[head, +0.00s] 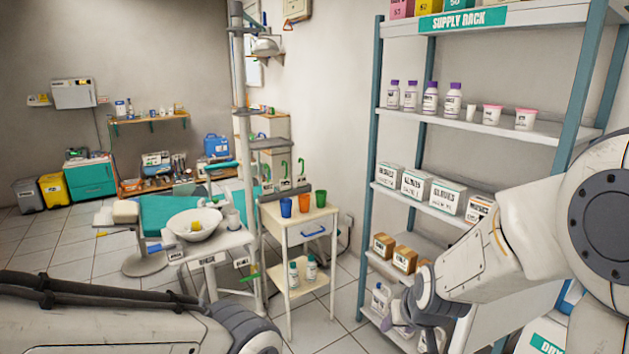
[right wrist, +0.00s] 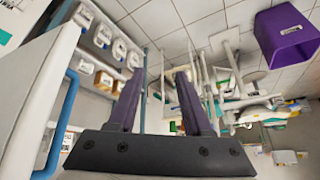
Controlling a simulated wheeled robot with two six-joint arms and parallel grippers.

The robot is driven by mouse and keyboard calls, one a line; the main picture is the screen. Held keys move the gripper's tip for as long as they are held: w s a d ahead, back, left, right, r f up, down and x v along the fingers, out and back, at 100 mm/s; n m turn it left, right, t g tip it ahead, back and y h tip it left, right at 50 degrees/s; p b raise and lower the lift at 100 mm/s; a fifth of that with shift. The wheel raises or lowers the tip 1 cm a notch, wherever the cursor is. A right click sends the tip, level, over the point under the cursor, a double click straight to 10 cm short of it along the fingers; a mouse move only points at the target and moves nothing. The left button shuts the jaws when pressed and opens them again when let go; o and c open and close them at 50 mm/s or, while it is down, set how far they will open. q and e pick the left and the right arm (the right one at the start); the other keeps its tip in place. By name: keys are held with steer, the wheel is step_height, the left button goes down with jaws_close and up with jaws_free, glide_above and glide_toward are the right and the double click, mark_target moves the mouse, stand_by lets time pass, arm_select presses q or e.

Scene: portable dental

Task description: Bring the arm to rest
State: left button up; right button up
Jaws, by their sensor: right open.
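My right arm comes in from the right in the head view, with its gripper (head: 400,326) low in front of the supply rack's lower shelves. In the right wrist view the two dark purple fingers of the right gripper (right wrist: 159,74) stand apart with nothing between them. My left arm crosses the lower left corner of the head view; its gripper is outside the picture.
The supply rack (head: 370,200) stands close by my right arm, holding bottles, cups and glove boxes (head: 447,196). A small white side table (head: 296,233) with coloured cups and a dental chair (head: 160,212) stand left of it. A purple bin (right wrist: 288,40) shows in the wrist view. Tiled floor lies open at left.

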steer(key=s+d+f+g, duration=0.2)
steer(key=s+f+g, duration=0.1)
steer(key=s, duration=0.9)
steer(key=s+a+r+n+g+p, duration=0.3)
steer(key=s+a+r+n+p, duration=0.5)
steer(key=s+a+r, duration=0.5)
step_height(320, 180, up, 3)
steer(key=shift+a+r+y+p, duration=0.1)
steer(key=shift+a+y+p, duration=0.3)
steer(key=shift+p, duration=0.6)
steer(key=shift+s+a, duration=0.1)
